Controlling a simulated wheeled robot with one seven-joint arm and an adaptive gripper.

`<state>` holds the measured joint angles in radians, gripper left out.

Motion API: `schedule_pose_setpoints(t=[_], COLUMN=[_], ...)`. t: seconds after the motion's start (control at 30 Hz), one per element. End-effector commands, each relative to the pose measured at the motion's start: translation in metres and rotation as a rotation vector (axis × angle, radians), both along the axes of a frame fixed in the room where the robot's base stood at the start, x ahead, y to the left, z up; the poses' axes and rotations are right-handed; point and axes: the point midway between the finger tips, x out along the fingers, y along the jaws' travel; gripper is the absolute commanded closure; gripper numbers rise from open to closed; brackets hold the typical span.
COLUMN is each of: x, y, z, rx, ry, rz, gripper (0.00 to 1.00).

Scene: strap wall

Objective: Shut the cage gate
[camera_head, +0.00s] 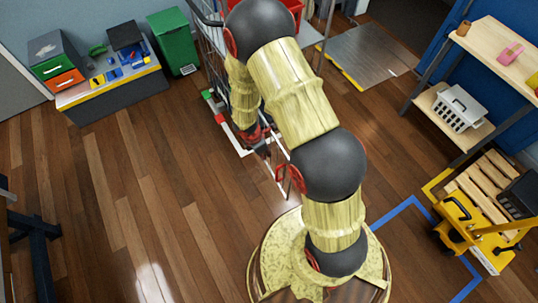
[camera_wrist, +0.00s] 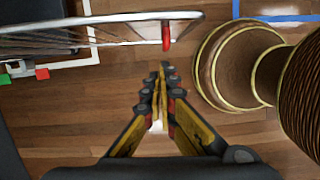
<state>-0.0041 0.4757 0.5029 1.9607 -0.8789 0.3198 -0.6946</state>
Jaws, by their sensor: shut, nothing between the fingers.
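The wire cage (camera_head: 213,65) stands behind my arm in the head view, largely hidden by it. In the wrist view a wire panel with a rounded metal frame (camera_wrist: 110,20), which looks like the cage gate, crosses the top left. A red piece (camera_wrist: 166,36) sits on the frame near its right end. My gripper (camera_wrist: 162,72) is shut and empty, its fingertips just below the red piece in the picture; a gap of floor shows between them. The gripper also shows low beside the cage in the head view (camera_head: 263,148). The gate's angle to the cage is unclear.
A white floor outline with a green marker (camera_head: 207,94) and a red marker (camera_head: 219,118) lies by the cage. A green bin (camera_head: 174,42) and workbench (camera_head: 110,82) stand left. A shelf (camera_head: 462,105) and yellow pallet truck (camera_head: 468,225) stand right.

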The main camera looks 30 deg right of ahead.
Motion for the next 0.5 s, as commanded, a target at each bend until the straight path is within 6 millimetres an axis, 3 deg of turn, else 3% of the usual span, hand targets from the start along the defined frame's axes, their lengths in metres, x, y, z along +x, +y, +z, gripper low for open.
schedule_pose_setpoints(t=[0.4, 0.5], x=[-0.001, -0.001], y=[-0.02, -0.033], z=[-0.083, -0.085], rx=[0.0, 0.0], ry=[0.001, -0.001], rz=[-0.004, -0.009], gripper=[1.0, 1.0])
